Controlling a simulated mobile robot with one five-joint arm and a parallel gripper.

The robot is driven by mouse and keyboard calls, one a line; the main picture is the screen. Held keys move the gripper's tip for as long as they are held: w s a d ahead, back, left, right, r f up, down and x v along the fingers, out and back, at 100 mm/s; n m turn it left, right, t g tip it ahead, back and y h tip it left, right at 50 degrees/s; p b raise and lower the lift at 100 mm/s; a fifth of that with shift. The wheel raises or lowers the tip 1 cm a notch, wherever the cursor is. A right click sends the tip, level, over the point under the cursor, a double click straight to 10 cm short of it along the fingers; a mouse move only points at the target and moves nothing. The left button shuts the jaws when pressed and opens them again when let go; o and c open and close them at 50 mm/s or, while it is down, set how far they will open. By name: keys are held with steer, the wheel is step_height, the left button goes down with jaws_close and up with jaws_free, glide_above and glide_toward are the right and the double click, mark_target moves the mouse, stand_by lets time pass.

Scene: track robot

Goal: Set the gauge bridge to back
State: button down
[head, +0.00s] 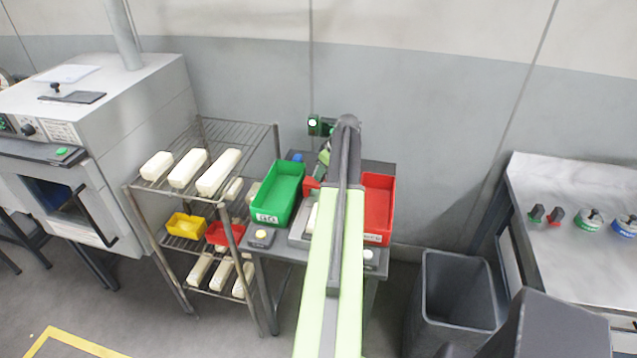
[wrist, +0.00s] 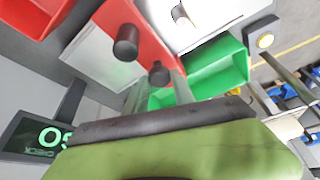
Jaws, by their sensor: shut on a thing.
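The gauge bridge (wrist: 148,35) is a red bar with two black knobs, across a pale metal bed in the wrist view. My gripper (wrist: 158,82) has its grey fingers around the nearer black knob (wrist: 159,72) and is shut on it. The other knob (wrist: 126,43) is free, further left. In the head view my arm covers most of the gauge. Only a small red end of the bridge (head: 311,185) shows left of the arm, and my gripper is hidden there.
A green bin (head: 277,192) stands left of the gauge and a red bin (head: 379,205) right of it. A dark display with green characters (wrist: 45,138) is at the wrist view's lower left. A wire rack (head: 210,150) stands close to the bench. A grey waste bin (head: 455,295) is right.

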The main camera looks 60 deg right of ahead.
steer(key=w+d, duration=0.4)
steer(key=d, duration=0.9)
steer(key=shift+r, duration=0.1)
steer(key=c, duration=1.1)
jaws_free()
steer(key=shift+d, duration=0.1)
steer(key=p+v, duration=1.6)
steer(key=v, duration=0.1)
steer(key=shift+r, duration=0.25)
steer(key=shift+f, duration=0.1)
